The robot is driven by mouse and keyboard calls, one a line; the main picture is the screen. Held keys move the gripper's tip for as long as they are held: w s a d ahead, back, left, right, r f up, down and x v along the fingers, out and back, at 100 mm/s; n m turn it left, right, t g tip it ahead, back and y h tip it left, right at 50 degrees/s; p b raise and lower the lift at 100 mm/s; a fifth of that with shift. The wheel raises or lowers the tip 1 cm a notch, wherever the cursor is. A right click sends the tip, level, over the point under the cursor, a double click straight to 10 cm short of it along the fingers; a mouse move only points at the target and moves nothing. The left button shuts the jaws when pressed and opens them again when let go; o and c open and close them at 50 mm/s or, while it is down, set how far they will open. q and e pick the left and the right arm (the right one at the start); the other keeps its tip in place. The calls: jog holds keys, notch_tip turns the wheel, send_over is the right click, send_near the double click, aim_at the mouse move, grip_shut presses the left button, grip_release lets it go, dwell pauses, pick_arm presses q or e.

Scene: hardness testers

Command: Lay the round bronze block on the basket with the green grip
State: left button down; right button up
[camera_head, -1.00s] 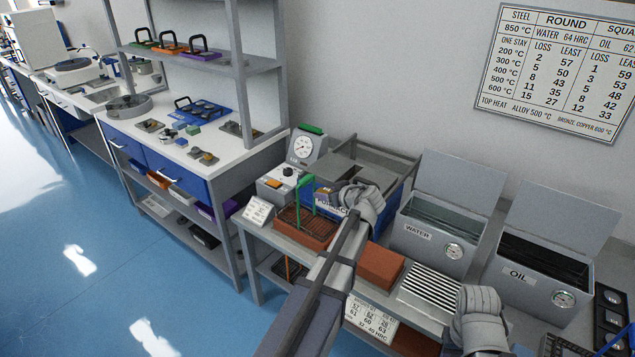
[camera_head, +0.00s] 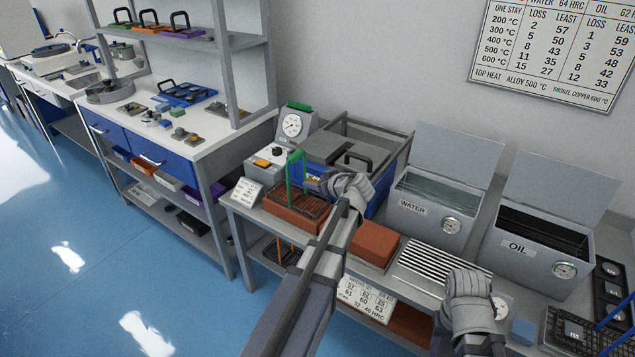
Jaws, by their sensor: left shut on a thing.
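The basket with the green grip is a dark wire basket (camera_head: 312,207) on a brick-red slab at the left of the near bench. Its green grip (camera_head: 289,172) stands upright. My left gripper (camera_head: 318,184) is just right of the grip, over the basket's right back side. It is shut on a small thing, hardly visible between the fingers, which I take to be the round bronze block. Whether that block touches the basket is hidden.
A tester with a dial (camera_head: 293,125) stands behind the basket, and a blue box with a grey lid (camera_head: 350,152) behind my left gripper. A red brick (camera_head: 374,244), a slatted grey plate (camera_head: 432,262), the water tank (camera_head: 408,207) and the oil tank (camera_head: 519,246) are to the right.

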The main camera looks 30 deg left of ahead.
pick_arm(q)
notch_tip(320, 180, down, 8)
jog(key=b, duration=0.6)
jog(key=shift+r, duration=0.25)
grip_release()
jog(key=p+v, duration=0.3)
jog(key=v, duration=0.3)
jog(key=shift+s+d+r, duration=0.1)
jog(key=shift+d+r, duration=0.15)
jog(key=shift+r, duration=0.05)
jog(key=shift+s+d+r, duration=0.15)
jog(key=shift+s+d, duration=0.1)
jog(key=shift+d, duration=0.25)
